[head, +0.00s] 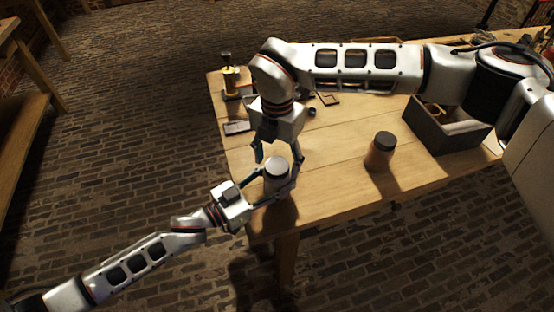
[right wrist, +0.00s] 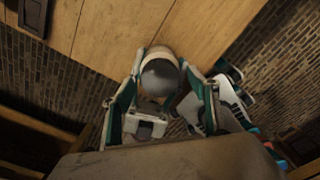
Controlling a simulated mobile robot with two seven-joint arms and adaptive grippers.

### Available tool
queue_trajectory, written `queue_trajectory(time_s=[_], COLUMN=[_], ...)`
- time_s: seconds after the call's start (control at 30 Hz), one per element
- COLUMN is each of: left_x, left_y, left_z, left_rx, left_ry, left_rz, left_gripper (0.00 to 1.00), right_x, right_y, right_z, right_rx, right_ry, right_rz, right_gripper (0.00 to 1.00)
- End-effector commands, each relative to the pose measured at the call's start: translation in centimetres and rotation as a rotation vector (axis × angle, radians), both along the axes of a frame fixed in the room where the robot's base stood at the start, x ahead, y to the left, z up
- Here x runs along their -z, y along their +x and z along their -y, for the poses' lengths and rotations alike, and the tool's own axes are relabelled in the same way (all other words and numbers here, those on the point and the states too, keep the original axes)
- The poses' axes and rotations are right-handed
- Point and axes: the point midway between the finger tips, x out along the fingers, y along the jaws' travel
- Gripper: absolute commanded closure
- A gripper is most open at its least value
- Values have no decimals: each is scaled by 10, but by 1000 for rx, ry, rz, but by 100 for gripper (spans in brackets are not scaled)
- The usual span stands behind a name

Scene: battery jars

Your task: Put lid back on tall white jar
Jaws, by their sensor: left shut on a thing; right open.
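The tall white jar (head: 275,185) stands near the front left edge of the table. A pale grey, rounded lid (head: 276,164) shows on its top. In the right wrist view the lid (right wrist: 160,78) looks grey and sits over the cream jar body (right wrist: 157,53); whether it is fully seated I cannot tell. My left gripper (head: 268,188) comes in from the left and is shut on the jar's side. My right gripper (head: 277,169) points down from above, open, with its fingers spread on either side of the lid. In the wrist view its fingers (right wrist: 165,88) appear apart from the lid.
A brown jar with a dark lid (head: 380,152) stands right of the middle of the table (head: 335,185). A grey open box (head: 445,135) is at the right. A yellow and black device (head: 230,77) and a dark flat item (head: 237,128) lie at the far left. The front middle is clear.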

Motion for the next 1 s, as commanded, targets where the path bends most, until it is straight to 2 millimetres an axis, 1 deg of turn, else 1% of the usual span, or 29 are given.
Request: queue_trajectory(time_s=[0.17,0.5,0.6,0.7,0.8,1.0], left_x=[0,0,0,0,0,0], left_y=[0,0,0,0,0,0], left_z=[0,0,0,0,0,0], left_rx=[0,0,0,0,0,0], left_ry=[1,1,1,1,1,1], left_rz=[-1,-1,-1,-1,-1,-1], left_gripper=[100,100,100,100,100,100], right_x=[-16,-83,-99,-111,-117,-120], right_y=[1,1,1,1,0,-1], right_z=[0,0,0,0,0,0], right_rx=[0,0,1,0,0,0], right_ry=[1,1,1,1,0,0], right_rz=[2,5,3,3,0,-1], right_gripper=[40,40,40,40,40,40])
